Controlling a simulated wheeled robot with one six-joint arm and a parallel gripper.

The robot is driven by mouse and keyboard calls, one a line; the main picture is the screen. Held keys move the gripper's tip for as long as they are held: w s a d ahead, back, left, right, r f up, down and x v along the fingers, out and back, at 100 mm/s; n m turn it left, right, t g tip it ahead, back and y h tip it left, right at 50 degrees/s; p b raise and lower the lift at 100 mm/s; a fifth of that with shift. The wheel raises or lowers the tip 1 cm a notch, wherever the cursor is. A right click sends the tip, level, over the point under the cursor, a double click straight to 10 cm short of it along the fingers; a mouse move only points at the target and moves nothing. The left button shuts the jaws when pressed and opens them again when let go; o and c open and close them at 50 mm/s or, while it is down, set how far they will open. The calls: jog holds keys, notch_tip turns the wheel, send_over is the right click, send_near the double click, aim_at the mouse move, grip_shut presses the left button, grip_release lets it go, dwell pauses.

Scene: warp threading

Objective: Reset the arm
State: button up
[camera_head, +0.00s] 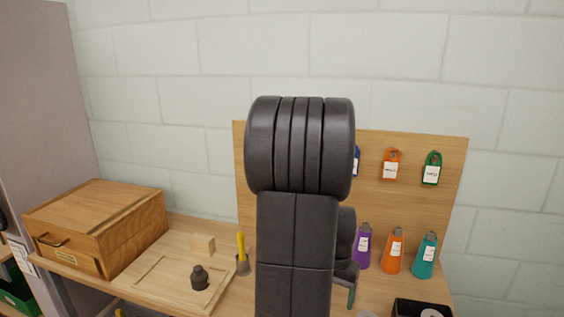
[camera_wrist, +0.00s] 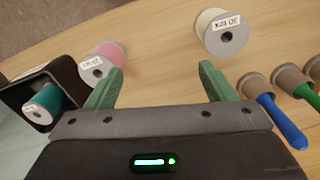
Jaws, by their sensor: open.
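My gripper (camera_wrist: 160,95) shows in the wrist view with its two green fingers spread apart and nothing between them. Bare wooden table top lies beyond the fingers. In the head view my dark arm stands upright in the middle and hides part of the bench and board. The gripper is mostly hidden there; a small green finger shows low beside the arm (camera_head: 351,297).
A white spool (camera_wrist: 222,34), a pink spool (camera_wrist: 101,62) and a teal spool (camera_wrist: 46,101) in a black box surround the gripper. A wooden drawer box (camera_head: 100,225) stands left. Purple, orange (camera_head: 393,252) and teal cones stand before the pegboard (camera_head: 400,205) with hanging tags.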

notch_tip(320, 180, down, 9)
jog(key=shift+d+f, duration=0.1)
jog(key=shift+d, duration=0.05)
jog(key=shift+s, duration=0.1)
dwell(0.4)
